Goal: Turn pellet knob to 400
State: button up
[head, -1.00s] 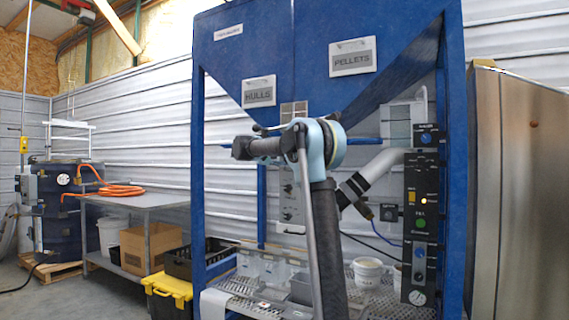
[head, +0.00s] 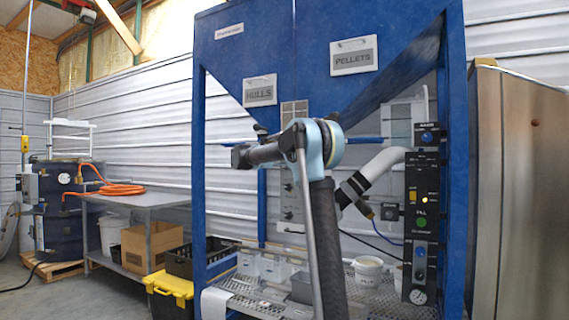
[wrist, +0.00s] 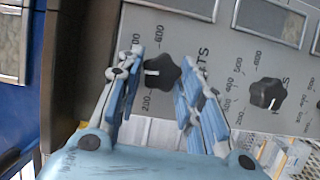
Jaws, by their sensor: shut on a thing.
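The pellet knob (wrist: 162,71) is a black lobed knob with a white pointer mark on a grey panel (wrist: 200,22), which looks turned on its side in the wrist view. Its pointer faces left, between the printed 600 above and 200 below; the 400 mark is not visible, and a finger covers part of that side. My gripper (wrist: 160,64) has its blue-grey fingers on both sides of this knob and is shut on it. Of the label beside it only "TS" shows. In the head view my arm hides most of the panel (head: 290,205).
A second black knob (wrist: 268,93) with its own scale sits close to the right finger. Small display windows line the panel edge. The blue hopper frame (head: 198,150) surrounds the work area, and a black control box (head: 422,200) stands to the right.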

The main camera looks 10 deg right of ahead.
jog(key=shift+f, duration=0.15)
jog(key=o, duration=1.1)
jog(key=shift+c, duration=0.2)
jog(key=shift+a, duration=0.1)
jog(key=v, duration=1.2)
jog(key=shift+w, duration=0.15)
